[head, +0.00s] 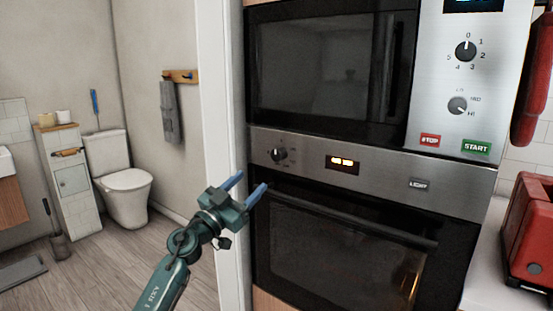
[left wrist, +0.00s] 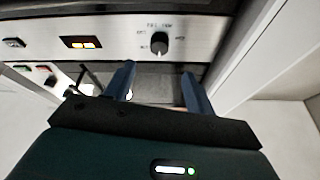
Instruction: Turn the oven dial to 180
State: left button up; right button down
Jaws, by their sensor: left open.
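The oven (head: 340,235) is built in below a microwave and has a steel control panel. Its black dial (head: 278,155) is at the left end of the panel. The dial also shows in the left wrist view (left wrist: 159,43), upside down, just beyond the fingers; its markings are too small to read. My left gripper (head: 246,189) is open and empty, with its blue fingers below and left of the dial, apart from it. The fingers also show in the left wrist view (left wrist: 158,90). My right gripper is not in view.
The microwave (head: 335,70) has its own dials (head: 466,51) above the oven. A lit display (head: 342,162) and a LIGHT button (head: 419,184) share the oven panel. The oven handle (head: 350,218) runs below. A white wall edge (head: 226,150) stands close left. A red toaster (head: 530,230) is right.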

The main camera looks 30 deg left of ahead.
aim_at(275, 158)
pick_arm(q)
jog(key=b+x, duration=0.1)
jog(key=x, duration=0.9)
jog(key=shift+w, duration=0.1)
jog(key=shift+c, duration=0.3)
jog(key=c, duration=0.9)
